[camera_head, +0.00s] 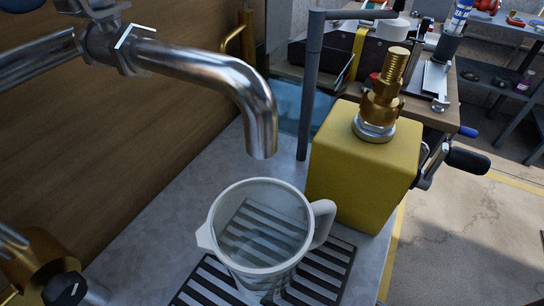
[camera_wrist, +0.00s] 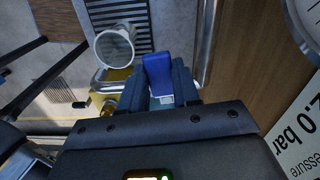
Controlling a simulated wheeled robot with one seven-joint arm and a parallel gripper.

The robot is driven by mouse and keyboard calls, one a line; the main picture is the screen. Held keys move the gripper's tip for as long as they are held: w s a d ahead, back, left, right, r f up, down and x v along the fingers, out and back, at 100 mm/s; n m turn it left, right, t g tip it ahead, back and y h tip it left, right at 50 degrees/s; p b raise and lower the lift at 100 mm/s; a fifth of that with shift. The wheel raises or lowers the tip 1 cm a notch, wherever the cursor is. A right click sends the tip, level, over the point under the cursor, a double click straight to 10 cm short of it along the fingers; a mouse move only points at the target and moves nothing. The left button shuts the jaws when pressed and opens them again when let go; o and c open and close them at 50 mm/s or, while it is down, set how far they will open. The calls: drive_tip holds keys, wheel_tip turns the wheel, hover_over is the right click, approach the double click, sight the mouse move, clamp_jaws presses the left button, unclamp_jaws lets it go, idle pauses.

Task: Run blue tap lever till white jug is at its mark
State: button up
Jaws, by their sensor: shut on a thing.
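The white jug (camera_head: 262,235) stands upright on the slotted drain grate, under the mouth of the metal spout (camera_head: 235,85). Its open top faces me, and grate bars show through it. I cannot make out a mark or a water level, and no stream shows below the spout. The jug also appears at the upper left of the wrist view (camera_wrist: 114,47). The blue tap lever (camera_wrist: 158,70) is between the dark fingers of my gripper (camera_wrist: 167,84), which is shut on it. In the head view a bit of blue (camera_head: 22,4) shows at the top left edge.
A yellow box (camera_head: 365,160) with a brass fitting and black crank handle stands right of the jug. A grey post (camera_head: 308,100) rises behind it. A brass fitting (camera_head: 40,265) is at lower left. In the wrist view, a "2.0 bar" label (camera_wrist: 298,138) and gauge edge are at right.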

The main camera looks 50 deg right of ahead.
drive_tip(key=o, duration=0.5)
drive_tip(key=shift+w+m, duration=0.3)
drive_tip(key=shift+m, duration=0.2)
drive_tip(key=shift+c, duration=0.2)
drive_tip(key=o, duration=0.4)
drive_tip(key=shift+o, duration=0.2)
drive_tip(key=shift+s, duration=0.1)
drive_tip(key=shift+r+p, duration=2.15)
drive_tip(key=shift+r, duration=0.85)
